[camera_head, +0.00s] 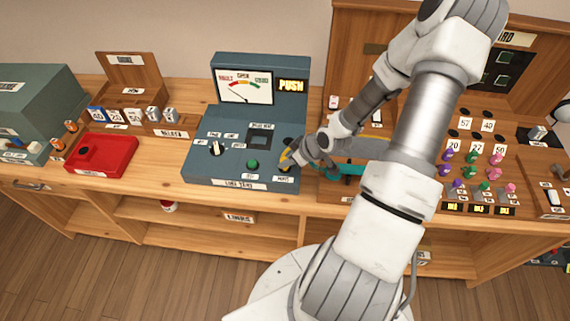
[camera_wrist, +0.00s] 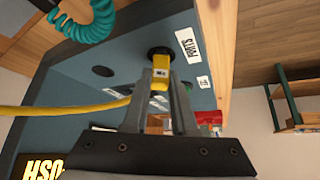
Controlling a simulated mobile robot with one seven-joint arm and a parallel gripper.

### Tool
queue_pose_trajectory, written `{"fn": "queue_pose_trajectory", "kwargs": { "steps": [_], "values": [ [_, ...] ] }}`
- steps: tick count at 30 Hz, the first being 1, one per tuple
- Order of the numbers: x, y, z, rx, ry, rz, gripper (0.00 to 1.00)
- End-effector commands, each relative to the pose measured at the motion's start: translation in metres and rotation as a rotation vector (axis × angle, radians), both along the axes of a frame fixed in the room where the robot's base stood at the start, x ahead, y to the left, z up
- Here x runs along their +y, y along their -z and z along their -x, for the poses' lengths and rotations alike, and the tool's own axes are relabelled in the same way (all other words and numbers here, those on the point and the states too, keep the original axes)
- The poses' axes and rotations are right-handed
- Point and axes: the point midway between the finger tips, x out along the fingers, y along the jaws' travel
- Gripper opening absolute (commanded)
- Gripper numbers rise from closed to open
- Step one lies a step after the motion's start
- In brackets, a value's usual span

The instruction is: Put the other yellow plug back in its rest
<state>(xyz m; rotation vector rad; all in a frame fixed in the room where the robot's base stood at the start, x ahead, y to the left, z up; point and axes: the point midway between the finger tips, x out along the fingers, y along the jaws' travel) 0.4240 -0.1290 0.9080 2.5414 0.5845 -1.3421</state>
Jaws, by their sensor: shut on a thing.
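My gripper (camera_head: 290,160) is at the right side of the blue-grey console, over its lower right port. In the wrist view my gripper (camera_wrist: 160,88) is shut on a yellow plug (camera_wrist: 160,76). The plug's far end is at a black round port (camera_wrist: 158,52) beside a white label; I cannot tell how deep it sits. Its yellow cord (camera_wrist: 60,108) runs off to the left in the wrist view. The switchboard's plug rows (camera_head: 470,170) show purple, green and pink plugs. My arm hides part of the switchboard, and I cannot make out a yellow plug's rest.
The blue-grey console (camera_head: 200,165) has a meter, a knob and a green button. A teal coiled cord (camera_wrist: 92,22) is close to my gripper. A red tray (camera_head: 103,168) and a battery rack (camera_head: 130,72) stand left. The wooden switchboard (camera_head: 345,15) rises at right.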

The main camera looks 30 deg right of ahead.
Motion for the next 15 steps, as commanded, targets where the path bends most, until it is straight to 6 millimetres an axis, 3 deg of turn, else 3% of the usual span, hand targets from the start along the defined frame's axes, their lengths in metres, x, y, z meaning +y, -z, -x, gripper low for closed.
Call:
{"fn": "queue_pose_trajectory", "kwargs": {
  "steps": [15],
  "values": [
    [0.000,-0.035,0.000,0.000,0.000,0.000,0.00]
  ]
}}
